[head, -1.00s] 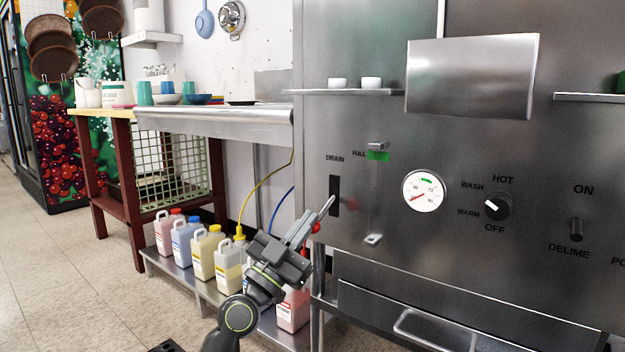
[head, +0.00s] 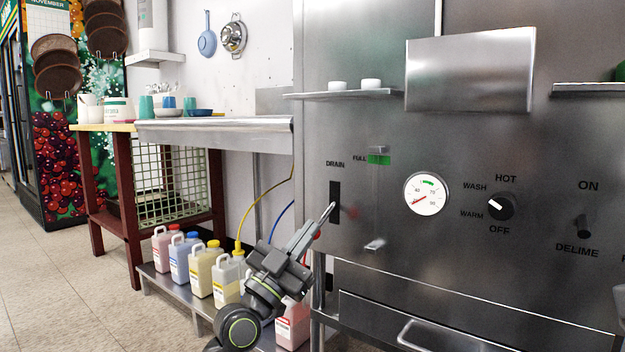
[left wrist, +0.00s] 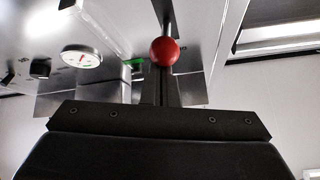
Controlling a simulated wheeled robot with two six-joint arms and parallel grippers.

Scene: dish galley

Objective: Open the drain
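The drain control is a dark upright slot (head: 335,203) under the DRAIN label on the steel machine front. Its red ball knob (head: 317,235) is mostly hidden behind my left gripper (head: 331,208) in the head view. In the left wrist view the red ball (left wrist: 165,51) sits on a metal rod, right in front of the finger ends. My left gripper (left wrist: 160,85) has its fingers close together and looks shut. The ball overlaps the fingers but does not appear to be between them; contact is unclear. My right gripper is not in view.
A round gauge (head: 426,194), a WASH/WARM knob (head: 501,206) and a DELIME switch (head: 582,227) are to the right on the panel. A small shelf (head: 345,95) juts out above. Several chemical jugs (head: 201,270) stand on a low rack at the left.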

